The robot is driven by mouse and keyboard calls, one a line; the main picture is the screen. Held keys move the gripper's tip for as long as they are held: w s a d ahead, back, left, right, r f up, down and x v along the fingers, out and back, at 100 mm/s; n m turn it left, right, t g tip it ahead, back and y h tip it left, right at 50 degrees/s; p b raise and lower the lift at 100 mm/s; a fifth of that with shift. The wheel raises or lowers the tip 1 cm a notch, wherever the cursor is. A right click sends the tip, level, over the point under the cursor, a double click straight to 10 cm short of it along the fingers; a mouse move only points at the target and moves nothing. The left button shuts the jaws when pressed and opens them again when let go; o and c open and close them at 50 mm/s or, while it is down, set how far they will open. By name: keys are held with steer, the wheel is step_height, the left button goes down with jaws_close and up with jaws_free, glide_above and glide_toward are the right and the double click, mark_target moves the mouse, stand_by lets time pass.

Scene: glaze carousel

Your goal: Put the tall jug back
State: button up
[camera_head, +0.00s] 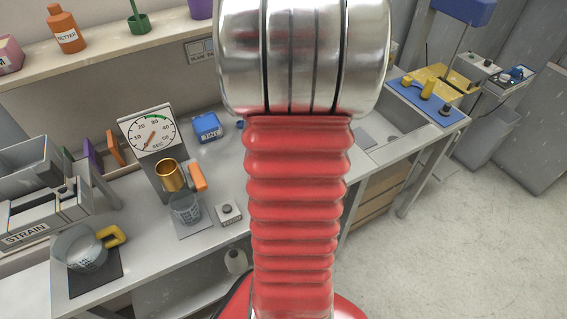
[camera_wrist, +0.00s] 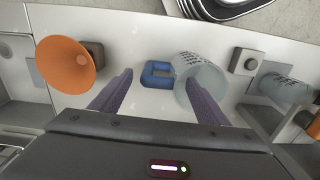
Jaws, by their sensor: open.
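In the wrist view a clear jug (camera_wrist: 190,66) with dark markings and a blue handle (camera_wrist: 157,75) is on the pale worktop; I take it to be the tall jug. My gripper (camera_wrist: 158,80) is open above the worktop, with one purple finger on each side of the handle. The right finger overlaps the jug's body in the picture; I cannot tell whether they touch. Nothing is held between the fingers. In the head view my arm fills the middle, and neither this jug nor my gripper shows.
In the wrist view an orange funnel (camera_wrist: 65,65) is left of my fingers and a button box (camera_wrist: 246,62) is right of the jug. In the head view another clear jug (camera_head: 184,210), a brass cup (camera_head: 169,176) and a yellow-handled jug (camera_head: 85,250) stand left of my arm.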

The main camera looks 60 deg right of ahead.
step_height(320, 180, up, 4)
steer(key=shift+r, duration=0.15)
steer(key=shift+s, duration=0.1)
stand_by(0.7)
steer(key=shift+a, duration=0.1)
steer(key=w+a+r+n+t+h, duration=0.15)
steer(key=w+a+r, duration=0.25)
steer(key=a, duration=0.5)
steer(key=w+a+r+n+t, duration=0.15)
steer(key=w+a+r, duration=0.3)
steer(key=a, duration=0.55)
steer(key=s+a+r+n+t, duration=0.1)
steer(key=a, duration=0.7)
steer(key=s+a+r+n+t+y, duration=0.1)
steer(key=a+n, duration=0.1)
steer(key=a, duration=0.7)
steer(key=shift+s+a, duration=0.2)
steer(key=shift+s, duration=0.1)
steer(key=shift+r, duration=0.1)
steer(key=shift+c, duration=0.5)
